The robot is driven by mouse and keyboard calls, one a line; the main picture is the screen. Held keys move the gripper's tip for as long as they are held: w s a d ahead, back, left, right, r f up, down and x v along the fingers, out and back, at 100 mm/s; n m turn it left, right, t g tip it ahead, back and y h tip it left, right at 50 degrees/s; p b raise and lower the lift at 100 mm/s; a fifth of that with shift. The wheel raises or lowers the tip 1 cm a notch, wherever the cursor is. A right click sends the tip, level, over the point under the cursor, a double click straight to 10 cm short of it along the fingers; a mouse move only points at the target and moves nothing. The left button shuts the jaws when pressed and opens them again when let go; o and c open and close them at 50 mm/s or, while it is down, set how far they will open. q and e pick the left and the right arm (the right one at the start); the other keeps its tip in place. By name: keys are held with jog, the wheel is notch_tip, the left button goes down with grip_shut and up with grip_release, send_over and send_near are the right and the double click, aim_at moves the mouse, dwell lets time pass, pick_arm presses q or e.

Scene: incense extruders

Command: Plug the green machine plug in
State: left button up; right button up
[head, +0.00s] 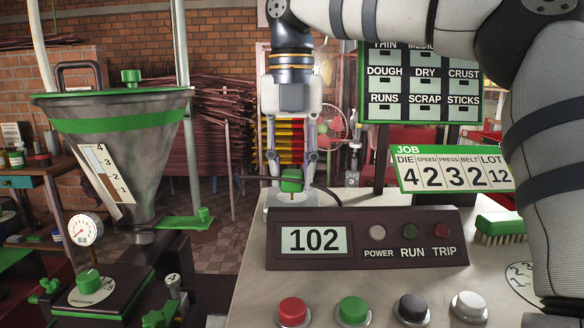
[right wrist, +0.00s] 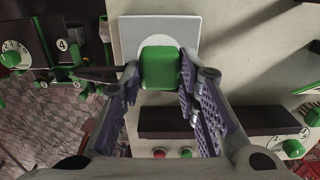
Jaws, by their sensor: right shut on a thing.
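The green machine plug (head: 291,184) is a small green block with a dark cable at its side. My right gripper (head: 291,176) comes down from above and is shut on it, one finger on each side. In the right wrist view the plug (right wrist: 160,66) sits between the fingertips of the gripper (right wrist: 160,76). Below the plug is a pale square plate (right wrist: 133,37) with a white round area. The plate also shows in the head view (head: 272,208). My left gripper is not in view.
A dark panel reading 102 (head: 366,238) stands in front of the plate, with several push buttons nearer. A green-rimmed hopper (head: 120,150) stands at left. A green brush (head: 500,228) and a job sign (head: 455,169) are at right.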

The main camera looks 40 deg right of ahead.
aim_at(291, 173)
jog(key=shift+f, duration=0.6)
dwell(0.4)
jog(key=o, duration=1.2)
jog(key=shift+c, duration=0.2)
notch_tip(291, 173, up, 12)
